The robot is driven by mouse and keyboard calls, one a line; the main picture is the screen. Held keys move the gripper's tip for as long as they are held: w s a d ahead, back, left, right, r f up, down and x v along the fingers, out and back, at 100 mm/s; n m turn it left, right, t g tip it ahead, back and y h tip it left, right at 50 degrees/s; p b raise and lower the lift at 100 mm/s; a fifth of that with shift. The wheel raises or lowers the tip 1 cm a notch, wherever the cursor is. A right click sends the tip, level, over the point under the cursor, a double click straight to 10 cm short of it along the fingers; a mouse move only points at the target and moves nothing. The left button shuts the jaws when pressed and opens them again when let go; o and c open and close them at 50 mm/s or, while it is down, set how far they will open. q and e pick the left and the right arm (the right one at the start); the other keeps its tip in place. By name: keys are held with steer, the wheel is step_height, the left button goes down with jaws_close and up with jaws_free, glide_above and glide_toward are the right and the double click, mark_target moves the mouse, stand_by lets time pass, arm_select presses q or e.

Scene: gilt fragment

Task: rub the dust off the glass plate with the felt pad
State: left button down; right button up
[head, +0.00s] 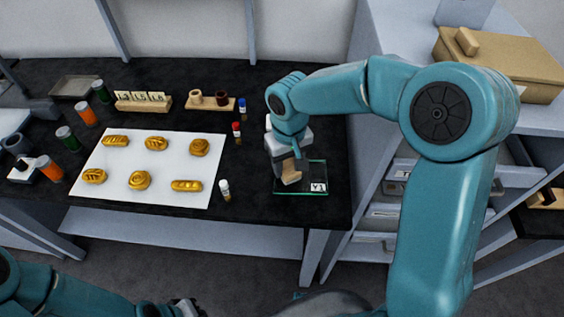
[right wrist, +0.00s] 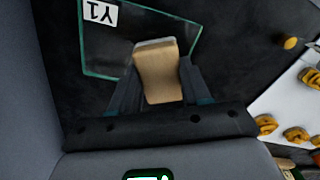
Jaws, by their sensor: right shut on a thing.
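The glass plate (head: 314,173) lies flat near the front right corner of the black tabletop, with a white Y1 label at one corner. It also shows in the right wrist view (right wrist: 150,22). My right gripper (head: 290,160) points down over the plate's left part, shut on the felt pad (head: 292,175), a tan block with a pale end in the right wrist view (right wrist: 157,75). The pad's end overlaps the plate; I cannot tell whether it touches. No dust can be made out. My left gripper (head: 182,308) shows only partly at the bottom edge, its fingers unclear.
A white sheet (head: 125,192) with several gilt pieces lies left of the plate. A white-capped vial (head: 225,190) stands between them. Red- and blue-capped vials (head: 237,132) and a wooden holder (head: 213,103) stand behind. A drawer cabinet (head: 385,218) is at the right.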

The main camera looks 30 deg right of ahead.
steer(key=shift+s+d+f, duration=0.1)
steer(key=shift+s+d, duration=0.25)
steer(key=shift+d, duration=0.25)
steer(key=shift+s+d+f, duration=0.1)
steer(key=shift+s+d, duration=0.25)
steer(key=shift+d, duration=0.2)
steer(key=shift+s+d+r, duration=0.1)
steer(key=shift+s+d, duration=0.25)
steer(key=shift+d, duration=0.35)
steer(key=shift+s+d, duration=0.35)
steer(key=shift+d, duration=0.3)
step_height(320, 180, up, 6)
steer(key=p, duration=0.4)
steer(key=shift+w+r, duration=0.1)
steer(key=shift+r, duration=0.05)
step_height(320, 180, up, 3)
steer(key=p, duration=0.2)
steer(key=shift+p, duration=0.3)
